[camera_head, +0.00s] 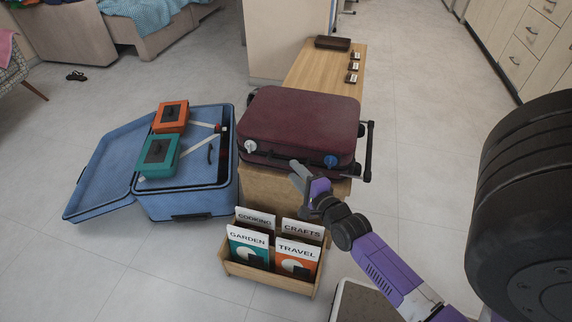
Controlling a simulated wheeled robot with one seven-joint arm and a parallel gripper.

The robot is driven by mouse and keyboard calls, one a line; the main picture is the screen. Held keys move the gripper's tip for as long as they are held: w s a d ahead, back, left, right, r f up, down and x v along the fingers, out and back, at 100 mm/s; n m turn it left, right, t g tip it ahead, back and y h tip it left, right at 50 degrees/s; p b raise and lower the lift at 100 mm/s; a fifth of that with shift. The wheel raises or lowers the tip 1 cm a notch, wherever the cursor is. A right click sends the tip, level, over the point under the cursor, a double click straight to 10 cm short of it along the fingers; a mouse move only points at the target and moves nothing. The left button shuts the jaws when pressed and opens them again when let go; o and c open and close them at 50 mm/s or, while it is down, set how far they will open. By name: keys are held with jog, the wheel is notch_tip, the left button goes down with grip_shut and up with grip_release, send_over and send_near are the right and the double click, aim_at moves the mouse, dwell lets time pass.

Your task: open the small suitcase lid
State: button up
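The small suitcase (298,122) is dark maroon and lies flat on a wooden bench, with its lid closed. Its front edge carries a white round tag or latch at the left and a blue one at the right. A dark handle frame stands out on its right side. My gripper (298,175) is at the suitcase's front edge, near the blue latch, at the end of my purple and grey arm. I cannot tell whether it touches the suitcase. Its fingers are small and seen at an angle, so their opening is unclear.
A large blue suitcase (100,178) lies open at the left, with an orange box (171,117) and a teal box (159,155) on it. A book rack (266,278) stands in front of the bench (311,69). Small dark items sit at the bench's far end.

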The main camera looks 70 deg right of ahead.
aim_at(287, 163)
jog(key=b+x, duration=0.1)
jog(key=x, duration=0.4)
jog(key=shift+w+d, duration=0.2)
jog(key=shift+w, duration=0.15)
grip_shut()
jog(key=shift+f, duration=0.1)
dwell(1.1)
